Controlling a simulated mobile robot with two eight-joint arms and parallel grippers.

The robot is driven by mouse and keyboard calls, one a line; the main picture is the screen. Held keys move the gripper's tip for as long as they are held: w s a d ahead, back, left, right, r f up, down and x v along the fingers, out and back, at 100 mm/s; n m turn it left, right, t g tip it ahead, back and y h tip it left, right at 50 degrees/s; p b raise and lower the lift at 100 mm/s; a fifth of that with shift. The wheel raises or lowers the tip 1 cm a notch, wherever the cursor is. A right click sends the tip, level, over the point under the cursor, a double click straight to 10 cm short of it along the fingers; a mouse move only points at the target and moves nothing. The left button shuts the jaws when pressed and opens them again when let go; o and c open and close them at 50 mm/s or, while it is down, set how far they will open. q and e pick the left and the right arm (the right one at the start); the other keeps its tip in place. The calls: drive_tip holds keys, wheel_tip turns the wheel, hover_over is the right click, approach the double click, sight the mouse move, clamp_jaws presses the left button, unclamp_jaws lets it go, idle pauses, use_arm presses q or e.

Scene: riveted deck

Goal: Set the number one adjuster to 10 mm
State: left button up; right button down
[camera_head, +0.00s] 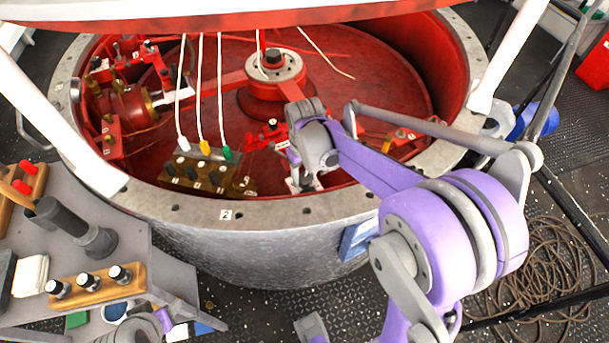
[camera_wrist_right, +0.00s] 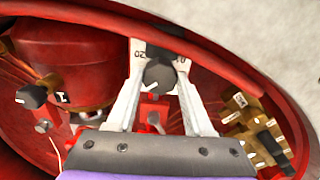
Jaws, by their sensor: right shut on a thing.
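My right gripper (camera_wrist_right: 160,72) is shut on a dark grey knob (camera_wrist_right: 158,77) in the right wrist view, one pale finger on each side. Small dark figures, one reading like 20, show by the fingertips. Red adjuster parts (camera_wrist_right: 153,118) show between the fingers. In the head view the right gripper (camera_head: 303,182) reaches down inside the red-lined tub, and my purple arm hides much of the held adjuster. I cannot read its number or its setting in mm. Only grey and purple pieces of my own body show at the lower edge; my left gripper is not distinguishable.
The tub's grey rim (camera_head: 190,208) surrounds the work area. Another red adjuster (camera_head: 268,133) stands nearby, and a central hub (camera_head: 275,75) behind. A grey bench (camera_head: 150,262) stands at left.

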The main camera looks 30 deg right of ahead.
sight(304, 178)
drive_tip(key=n, duration=0.4)
drive_tip(key=shift+n, duration=0.3)
drive_tip(key=n, duration=0.4)
drive_tip(key=shift+n, duration=0.4)
drive_tip(key=shift+c, duration=1.4)
unclamp_jaws()
drive_tip(key=shift+r, duration=0.15)
wheel_tip(304, 178, up, 11)
drive_tip(key=shift+f, duration=0.2)
